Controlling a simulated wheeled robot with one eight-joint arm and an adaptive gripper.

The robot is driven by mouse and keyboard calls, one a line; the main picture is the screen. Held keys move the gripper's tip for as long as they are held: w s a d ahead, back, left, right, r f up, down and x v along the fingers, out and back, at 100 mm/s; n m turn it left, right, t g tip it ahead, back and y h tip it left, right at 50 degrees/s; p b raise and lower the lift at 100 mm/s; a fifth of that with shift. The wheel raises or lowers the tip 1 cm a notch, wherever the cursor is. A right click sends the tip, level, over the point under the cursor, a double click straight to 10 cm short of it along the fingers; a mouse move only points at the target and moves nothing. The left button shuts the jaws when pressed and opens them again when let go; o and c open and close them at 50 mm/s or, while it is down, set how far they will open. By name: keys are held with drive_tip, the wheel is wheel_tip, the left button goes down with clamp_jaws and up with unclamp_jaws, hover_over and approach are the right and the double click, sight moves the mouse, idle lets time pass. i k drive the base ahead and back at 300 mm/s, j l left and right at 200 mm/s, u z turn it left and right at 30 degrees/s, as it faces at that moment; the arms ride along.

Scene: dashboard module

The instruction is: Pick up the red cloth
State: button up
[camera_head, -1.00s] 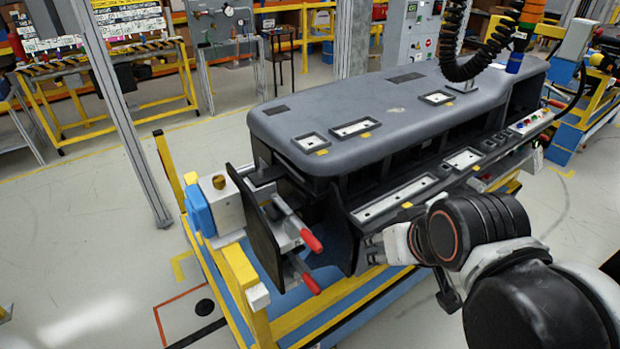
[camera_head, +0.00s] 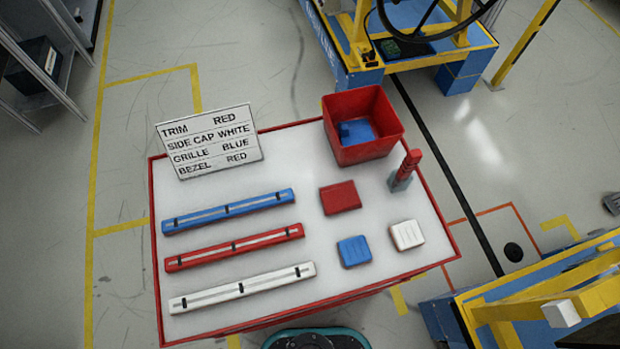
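A red, flat, square piece (camera_head: 340,197) lies on the white table top, just below the red bin, in the head view. It is the thing that best fits the red cloth, though its material is hard to tell at this size. Nothing touches it. My gripper is not in the head view now.
The red-rimmed table (camera_head: 300,157) also holds a sign (camera_head: 209,141), blue (camera_head: 229,211), red (camera_head: 235,247) and white (camera_head: 242,288) strips, blue (camera_head: 355,251) and white (camera_head: 407,235) blocks, a red bin (camera_head: 361,150) with something blue inside, and a red-topped tool (camera_head: 411,165) in a grey holder.

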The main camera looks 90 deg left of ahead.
sight(336, 199)
drive_tip(key=u, duration=0.45)
drive_tip(key=j+u, duration=0.15)
drive_tip(key=u, duration=0.8)
drive_tip(key=i+u, duration=0.1)
drive_tip(key=u, duration=0.85)
drive_tip(key=i+u, duration=0.1)
drive_tip(key=u, duration=0.35)
drive_tip(key=k+u, duration=0.6)
drive_tip(key=i+j, duration=0.05)
